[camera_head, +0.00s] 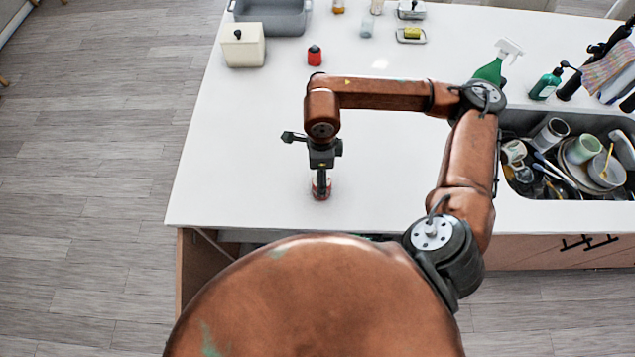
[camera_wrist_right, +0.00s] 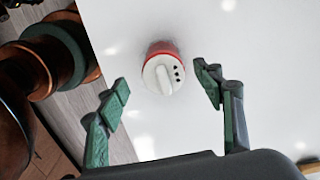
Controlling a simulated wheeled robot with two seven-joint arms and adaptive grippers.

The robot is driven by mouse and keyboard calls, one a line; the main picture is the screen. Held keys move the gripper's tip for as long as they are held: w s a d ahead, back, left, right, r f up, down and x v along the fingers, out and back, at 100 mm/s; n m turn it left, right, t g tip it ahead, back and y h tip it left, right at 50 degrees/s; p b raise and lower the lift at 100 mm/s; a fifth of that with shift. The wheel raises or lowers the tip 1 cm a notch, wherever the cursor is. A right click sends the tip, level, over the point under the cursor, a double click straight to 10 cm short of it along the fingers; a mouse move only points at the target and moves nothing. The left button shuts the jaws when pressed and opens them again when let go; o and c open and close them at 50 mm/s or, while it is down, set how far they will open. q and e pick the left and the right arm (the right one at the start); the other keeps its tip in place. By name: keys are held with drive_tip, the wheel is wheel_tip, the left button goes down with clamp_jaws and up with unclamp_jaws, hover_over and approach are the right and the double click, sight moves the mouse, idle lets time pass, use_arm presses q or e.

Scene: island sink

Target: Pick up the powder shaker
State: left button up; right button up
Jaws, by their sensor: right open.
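The powder shaker (camera_wrist_right: 160,64) is red with a white lid that has a raised bar and a few dark holes. In the right wrist view it stands on the white counter, seen from above. My right gripper (camera_wrist_right: 161,78) is open, one finger on each side of the lid in the picture; I cannot tell whether either finger touches it. In the head view, my right gripper (camera_head: 321,172) points down over the shaker (camera_head: 321,190) near the counter's front edge and partly hides it. My left gripper is not in view.
A red bottle with a black top (camera_head: 314,56), a cream canister (camera_head: 243,46) and a grey tub (camera_head: 272,14) stand farther back. A sink full of dishes (camera_head: 570,160) is at right, near a green spray bottle (camera_head: 493,68). The counter (camera_head: 235,150) is clear left of the gripper.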

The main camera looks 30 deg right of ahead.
sight(314, 189)
drive_tip(key=f, duration=0.5)
drive_tip(key=f+p, duration=0.1)
drive_tip(key=f, duration=0.1)
drive_tip(key=shift+d+f, duration=0.25)
drive_tip(key=shift+f, duration=0.05)
drive_tip(key=shift+w, duration=0.1)
drive_tip(key=c, duration=1.3)
